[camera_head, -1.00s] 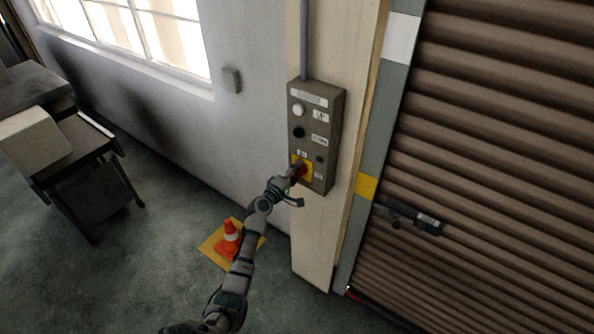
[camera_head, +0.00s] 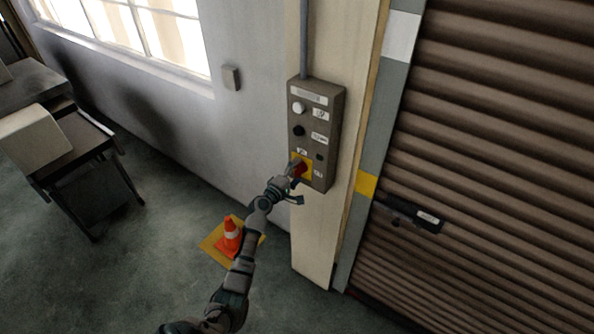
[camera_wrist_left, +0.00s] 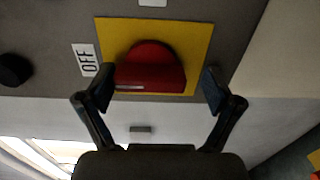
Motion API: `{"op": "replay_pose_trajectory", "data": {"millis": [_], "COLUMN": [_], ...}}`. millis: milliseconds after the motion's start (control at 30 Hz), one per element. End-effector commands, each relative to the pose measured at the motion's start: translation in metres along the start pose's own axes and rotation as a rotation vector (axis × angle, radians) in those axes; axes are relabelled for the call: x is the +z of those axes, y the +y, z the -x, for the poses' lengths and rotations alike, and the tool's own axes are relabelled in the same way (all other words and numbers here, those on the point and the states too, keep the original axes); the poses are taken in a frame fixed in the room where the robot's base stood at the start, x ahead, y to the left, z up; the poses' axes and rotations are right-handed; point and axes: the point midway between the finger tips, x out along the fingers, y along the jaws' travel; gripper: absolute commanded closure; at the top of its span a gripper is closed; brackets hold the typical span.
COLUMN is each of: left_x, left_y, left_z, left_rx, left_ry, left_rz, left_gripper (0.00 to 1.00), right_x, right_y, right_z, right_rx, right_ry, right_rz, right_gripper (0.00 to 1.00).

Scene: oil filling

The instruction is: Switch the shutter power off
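The grey control box (camera_head: 322,118) is mounted on the cream pillar beside the shutter. Its red rotary switch (camera_head: 299,169) sits on a yellow plate (camera_head: 294,160) in the lower part of the box. In the left wrist view the red switch (camera_wrist_left: 150,68) lies between my left gripper's fingers (camera_wrist_left: 157,90), with a gap visible on the right side. An OFF label (camera_wrist_left: 87,61) is left of the yellow plate. My left gripper (camera_head: 294,178) is at the switch and looks open around it. My right gripper is not in view.
The brown roller shutter (camera_head: 490,150) with a dark handle (camera_head: 412,215) is at the right. An orange cone (camera_head: 230,235) stands on a yellow floor patch at the pillar's left. A dark desk or cart (camera_head: 85,165) is at the far left.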

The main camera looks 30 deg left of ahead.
Motion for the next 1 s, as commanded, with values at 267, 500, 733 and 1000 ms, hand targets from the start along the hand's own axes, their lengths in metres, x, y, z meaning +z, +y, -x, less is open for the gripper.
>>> {"op": "replay_pose_trajectory", "data": {"millis": [267,500,733,1000], "left_x": [-0.001,-0.002,-0.002,-0.002], "left_y": [0.005,0.003,0.001,0.000], "left_z": [0.002,0.040,0.090,0.117], "left_rx": [0.008,0.005,0.003,0.003], "left_ry": [0.002,0.003,0.001,0.001], "left_rz": [-0.003,-0.006,-0.004,0.000], "left_gripper": [0.08,0.08,0.08,0.08], "right_x": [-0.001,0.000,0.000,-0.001], "right_y": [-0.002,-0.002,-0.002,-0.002], "right_z": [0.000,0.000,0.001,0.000], "right_rx": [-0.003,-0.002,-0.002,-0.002], "right_ry": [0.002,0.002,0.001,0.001], "right_rz": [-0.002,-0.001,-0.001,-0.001], "right_gripper": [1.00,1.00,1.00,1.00]}}
